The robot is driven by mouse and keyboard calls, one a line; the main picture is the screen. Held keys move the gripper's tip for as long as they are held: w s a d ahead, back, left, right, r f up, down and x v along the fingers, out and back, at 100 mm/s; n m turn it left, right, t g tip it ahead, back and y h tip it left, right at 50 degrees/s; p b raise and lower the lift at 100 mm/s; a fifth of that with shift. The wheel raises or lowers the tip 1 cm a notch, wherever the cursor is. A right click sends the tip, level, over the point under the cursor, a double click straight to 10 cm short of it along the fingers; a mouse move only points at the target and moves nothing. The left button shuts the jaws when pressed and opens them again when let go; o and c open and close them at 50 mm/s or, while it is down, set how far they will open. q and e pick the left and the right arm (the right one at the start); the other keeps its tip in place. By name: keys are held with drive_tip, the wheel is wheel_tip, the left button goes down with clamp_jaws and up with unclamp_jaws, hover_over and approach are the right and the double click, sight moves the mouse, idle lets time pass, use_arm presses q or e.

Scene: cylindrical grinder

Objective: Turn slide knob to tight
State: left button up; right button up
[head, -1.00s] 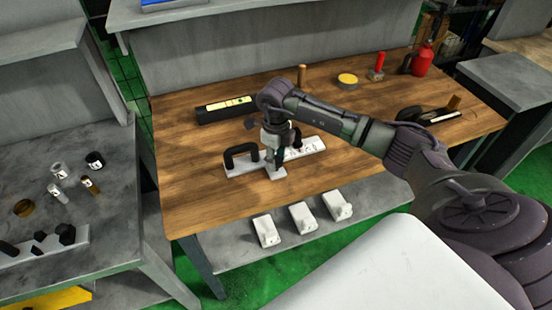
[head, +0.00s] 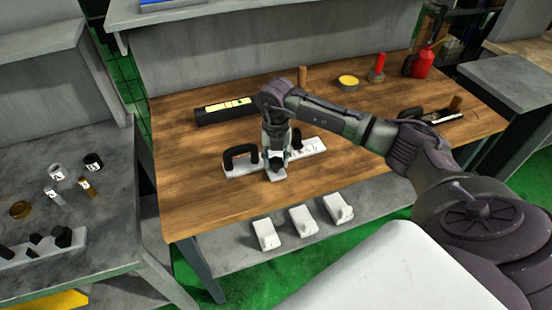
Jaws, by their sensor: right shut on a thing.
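The white fixture (head: 316,145) lies on the wooden workbench, with a black arched handle (head: 228,158) at its left end and a black upright post (head: 297,138) near its middle. A short white slide piece (head: 276,176) sticks out at its front. My right gripper (head: 275,161) points down over this piece, shut on the small dark slide knob on it. The fingers and wrist hide most of the knob, so its turned position cannot be read. My left gripper is not in view.
A black level with a yellow face (head: 226,109) lies behind the fixture. A wooden peg (head: 302,76), a yellow-topped tin (head: 348,82) and a red bottle (head: 422,64) stand farther back. White blocks (head: 303,220) sit on the lower shelf. The bench front is clear.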

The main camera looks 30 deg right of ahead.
sight(276, 161)
drive_tip(key=shift+m, duration=1.5)
drive_tip(key=o, duration=1.1)
drive_tip(key=shift+o, duration=0.2)
wheel_tip(276, 161, up, 12)
